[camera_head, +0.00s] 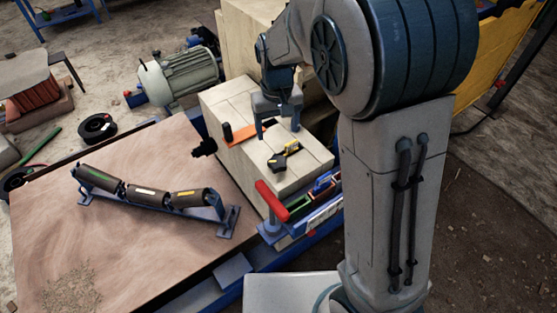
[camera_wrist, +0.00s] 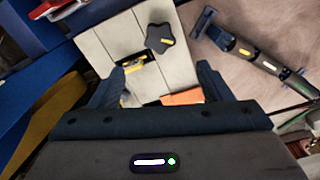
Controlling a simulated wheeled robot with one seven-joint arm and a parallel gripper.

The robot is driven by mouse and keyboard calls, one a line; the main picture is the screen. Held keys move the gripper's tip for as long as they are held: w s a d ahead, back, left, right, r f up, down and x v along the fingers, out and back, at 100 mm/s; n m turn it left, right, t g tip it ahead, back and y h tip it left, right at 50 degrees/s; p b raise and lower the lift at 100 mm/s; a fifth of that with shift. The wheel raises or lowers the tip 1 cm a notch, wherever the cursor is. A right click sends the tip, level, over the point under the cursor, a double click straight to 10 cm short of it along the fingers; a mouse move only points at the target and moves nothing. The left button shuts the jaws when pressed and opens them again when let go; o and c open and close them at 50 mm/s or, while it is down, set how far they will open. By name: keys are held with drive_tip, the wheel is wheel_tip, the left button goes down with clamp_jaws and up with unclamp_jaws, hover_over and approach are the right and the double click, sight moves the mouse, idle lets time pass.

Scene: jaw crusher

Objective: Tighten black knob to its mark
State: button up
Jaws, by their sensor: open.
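The black knob (camera_wrist: 160,38) is star-shaped and sits on top of a pale wooden block, seen from above in the wrist view. In the head view the knob (camera_head: 277,161) is small, with a yellow-and-black piece (camera_head: 293,149) close beside it. The yellow-and-black piece (camera_wrist: 131,66) also shows in the wrist view. My gripper (camera_head: 279,126) is open and empty above the block, behind the knob in the head view. In the wrist view its fingers (camera_wrist: 162,82) are spread, and the knob lies beyond them, apart from both.
An orange plate (camera_head: 247,134) with a black upright cylinder (camera_head: 227,132) stands on the block near my gripper. A red handle (camera_head: 272,200) rises at the block's front. A roller frame (camera_head: 150,195) lies on the brown board to the left. A grey motor (camera_head: 181,77) stands behind.

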sight(278, 162)
wheel_tip(278, 162, down, 14)
drive_tip(key=shift+r+b, duration=0.25)
drive_tip(key=shift+b, duration=0.45)
drive_tip(key=shift+d, duration=0.1)
drive_tip(key=c, duration=1)
